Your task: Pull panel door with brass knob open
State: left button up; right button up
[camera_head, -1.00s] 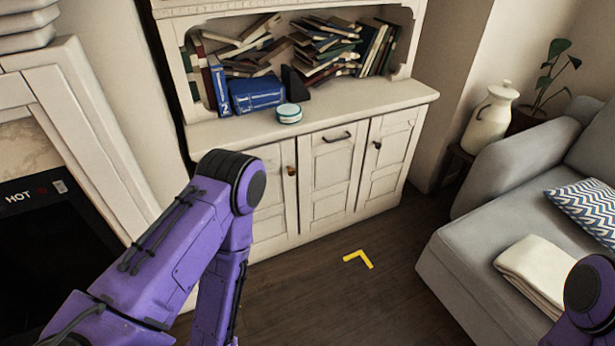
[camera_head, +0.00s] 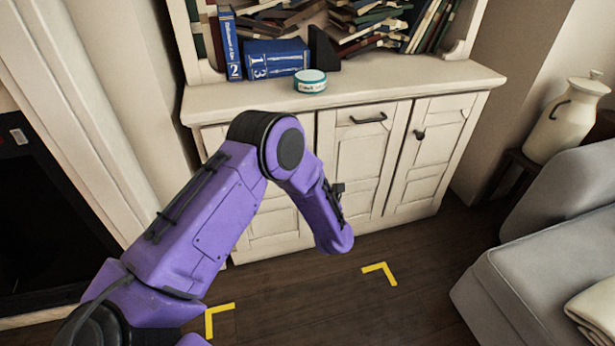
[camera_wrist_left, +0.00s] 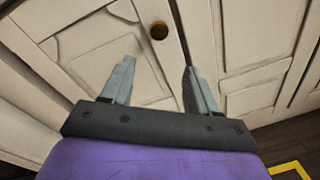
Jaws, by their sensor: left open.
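The brass knob (camera_wrist_left: 158,30) shows in the left wrist view, near the top edge of a cream panel door (camera_wrist_left: 100,60). My left gripper (camera_wrist_left: 158,74) is open, with its two grey fingers apart below the knob in that view. The knob lies beyond the fingertips, roughly between their lines, and I see no contact. In the head view my left arm covers most of this left door (camera_head: 272,222), and the knob and gripper are hidden behind the arm. The door looks shut. My right gripper is not in view.
The cream cabinet has a middle door with a dark bar handle (camera_head: 368,118) and a right door with a dark knob (camera_head: 419,134). Books and a round tin (camera_head: 310,81) stand on its top. A grey sofa (camera_head: 550,270) stands at right. Yellow floor marks (camera_head: 381,272) lie on open dark floor.

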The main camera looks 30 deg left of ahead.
pick_arm(q)
jog(key=w+a+n, duration=0.1)
jog(key=w+a, duration=0.2)
jog(key=w+a+n+y+b, duration=0.1)
jog(key=w+a, duration=0.1)
jog(key=w, duration=0.1)
jog(key=w+a+r+n, duration=0.1)
jog(key=w+a+n, duration=0.1)
jog(key=w+a, duration=0.1)
jog(key=shift+w+a+g, duration=0.2)
jog(key=shift+a+g, duration=0.15)
jog(key=shift+g, duration=0.05)
grip_shut()
jog(key=shift+s+d, duration=0.1)
